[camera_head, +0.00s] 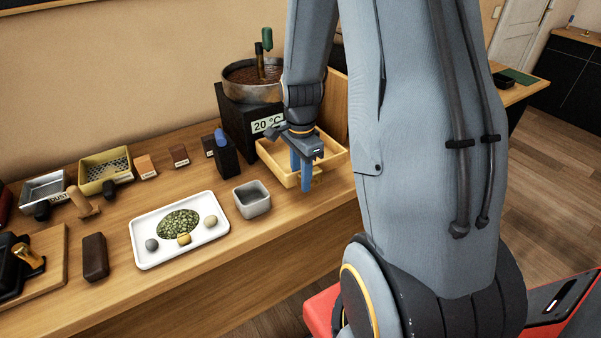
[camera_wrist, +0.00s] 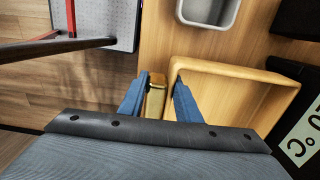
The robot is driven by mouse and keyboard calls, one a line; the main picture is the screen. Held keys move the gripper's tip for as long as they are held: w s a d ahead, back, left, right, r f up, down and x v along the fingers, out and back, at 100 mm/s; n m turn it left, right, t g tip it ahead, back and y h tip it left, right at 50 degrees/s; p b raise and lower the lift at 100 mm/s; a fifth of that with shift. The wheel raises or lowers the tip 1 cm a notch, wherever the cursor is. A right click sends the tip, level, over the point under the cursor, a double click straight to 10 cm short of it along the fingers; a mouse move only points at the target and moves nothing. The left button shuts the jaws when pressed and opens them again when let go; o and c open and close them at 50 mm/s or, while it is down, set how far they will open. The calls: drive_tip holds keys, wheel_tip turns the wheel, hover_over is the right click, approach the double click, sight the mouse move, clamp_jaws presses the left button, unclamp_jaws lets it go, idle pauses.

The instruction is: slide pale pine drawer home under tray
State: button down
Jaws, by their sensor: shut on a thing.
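The pale pine drawer (camera_head: 332,162) is an open box standing out over the bench, right of the black block with the 20 °C label. In the wrist view the drawer (camera_wrist: 235,70) lies to the right of the fingers. My gripper (camera_head: 302,180) points down at the drawer's front with its blue fingers. In the wrist view my gripper (camera_wrist: 157,100) is shut on the brass-coloured handle (camera_wrist: 154,103) at the drawer's front, one finger on each side. My arm hides what is behind the drawer. I cannot tell which tray is above it.
A round pan (camera_head: 250,80) of brown grains sits on the black block (camera_head: 240,120). A grey cup (camera_head: 251,199) stands left of the drawer. A white tray (camera_head: 150,230) with green beans lies farther left.

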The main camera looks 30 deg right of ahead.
drive_tip(key=shift+f+b, duration=1.1)
drive_tip(key=shift+f, duration=1.55)
drive_tip(key=shift+w, duration=0.15)
idle(0.8)
drive_tip(key=shift+w+a, duration=0.1)
drive_tip(key=shift+w, duration=2.35)
